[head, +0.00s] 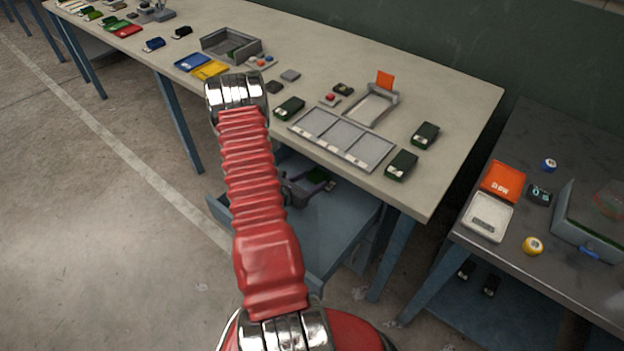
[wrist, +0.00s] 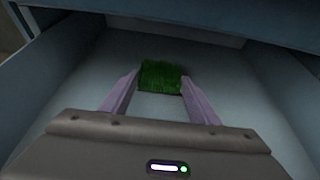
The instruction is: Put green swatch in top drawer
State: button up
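The green swatch (wrist: 161,76) is a small turf-like square inside the open drawer (wrist: 258,96), and it shows in the wrist view between and just beyond my fingertips. In the head view, a bit of the swatch (head: 319,177) shows in the blue-grey drawer (head: 333,222) under the bench. My gripper (wrist: 160,78) is low inside the drawer with its fingers apart, one on each side of the swatch. Little or no gap shows at the swatch's edges, so contact is unclear. In the head view my arm hides part of the drawer and my gripper (head: 308,187).
The long bench (head: 440,100) above the drawer carries a three-part tray (head: 341,138), several dark green boxes (head: 401,164) and a grey open bin (head: 231,45). A darker side table (head: 515,215) stands at the right. Drawer walls flank my gripper.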

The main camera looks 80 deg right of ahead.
jog(key=o, duration=0.5)
jog(key=shift+c, duration=0.2)
jog(key=shift+r, duration=0.1)
jog(key=v, duration=1.2)
jog(key=shift+r, duration=0.1)
dwell(0.3)
jog(key=shift+w+r, duration=0.3)
jog(key=shift+r, duration=0.2)
jog(key=w+a+r+m+y, duration=0.1)
jog(key=w+a+r+m, duration=0.1)
jog(key=a+r+m, duration=0.3)
jog(key=w+a+r+y, duration=0.1)
jog(key=w+a+r, duration=0.1)
jog(key=r, duration=0.5)
jog(key=w+a+r+m+y, duration=0.1)
jog(key=w+a+r+m, duration=0.1)
jog(key=a+r+m, duration=0.3)
jog(key=w+a+r+m+t+y, duration=0.1)
jog(key=a+r+t+y, duration=0.2)
jog(key=a, duration=0.9)
jog(key=w+a+r+m+t+y, duration=0.1)
jog(key=w+a+r+t+y, duration=0.1)
jog(key=a+r, duration=0.7)
jog(key=w+a+r+m+t+y, duration=0.1)
jog(key=a+r+t+y, duration=0.3)
jog(key=a, duration=1)
notch_tip(320, 180, up, 2)
jog(key=shift+w+a+t+y, duration=0.35)
jog(key=shift+w+t, duration=0.2)
jog(key=shift+t, duration=0.45)
